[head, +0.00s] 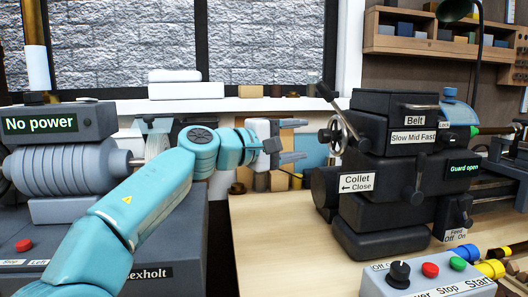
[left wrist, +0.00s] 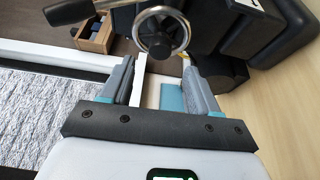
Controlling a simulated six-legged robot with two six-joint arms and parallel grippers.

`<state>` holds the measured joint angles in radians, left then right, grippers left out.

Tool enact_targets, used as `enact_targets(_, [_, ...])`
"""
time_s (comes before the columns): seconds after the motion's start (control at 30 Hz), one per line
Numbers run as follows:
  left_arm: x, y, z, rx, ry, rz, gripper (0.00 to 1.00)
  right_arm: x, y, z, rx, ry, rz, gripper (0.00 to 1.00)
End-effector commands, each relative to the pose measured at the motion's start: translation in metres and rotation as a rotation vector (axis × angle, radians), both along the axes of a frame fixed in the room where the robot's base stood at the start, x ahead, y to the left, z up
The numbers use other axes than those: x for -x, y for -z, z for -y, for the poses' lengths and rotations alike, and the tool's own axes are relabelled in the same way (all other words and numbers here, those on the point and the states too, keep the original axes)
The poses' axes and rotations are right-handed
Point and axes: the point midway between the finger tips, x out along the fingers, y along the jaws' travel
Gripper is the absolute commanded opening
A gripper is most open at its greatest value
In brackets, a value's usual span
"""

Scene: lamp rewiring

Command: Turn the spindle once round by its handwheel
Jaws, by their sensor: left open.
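The handwheel (head: 337,136) is a small metal ring on the left end of the dark lathe headstock (head: 392,150), with a dark-tipped lever rising beside it. In the left wrist view the handwheel (left wrist: 160,33) appears beyond the fingertips, roughly centred between them, with a dark handle pointing left. My left gripper (head: 298,140) is open and empty, a short gap to the left of the handwheel, fingers pointing at it. In the left wrist view, the left gripper (left wrist: 158,72) shows both fingers apart with nothing between them. My right gripper is not in view.
A control box (head: 430,281) with a knob and coloured buttons stands at the front right. A grey machine (head: 62,165) reading "No power" is at the left. A window sill with boxes runs behind. The wooden bench top (head: 275,245) is clear left of the lathe.

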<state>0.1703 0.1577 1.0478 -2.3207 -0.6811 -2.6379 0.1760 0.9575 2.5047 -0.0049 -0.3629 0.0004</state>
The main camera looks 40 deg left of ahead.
Motion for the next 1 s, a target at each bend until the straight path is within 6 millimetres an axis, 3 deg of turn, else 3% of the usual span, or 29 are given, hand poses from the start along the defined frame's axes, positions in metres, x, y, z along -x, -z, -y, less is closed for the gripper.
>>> enact_targets(0.2, [0.054, 0.001, -0.02, 0.0, -0.003, 0.0, 0.6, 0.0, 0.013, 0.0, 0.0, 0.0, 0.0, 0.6])
enact_targets(0.4, [0.083, 0.0, -0.029, -0.001, -0.001, -0.002, 0.6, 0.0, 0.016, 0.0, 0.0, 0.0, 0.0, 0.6])
enact_targets(0.87, [0.09, -0.001, -0.032, 0.006, 0.003, -0.005, 0.6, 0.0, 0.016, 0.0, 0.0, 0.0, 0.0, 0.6])
enact_targets(1.0, [0.084, 0.001, -0.032, 0.117, 0.021, -0.068, 0.6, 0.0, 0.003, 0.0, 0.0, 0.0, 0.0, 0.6])
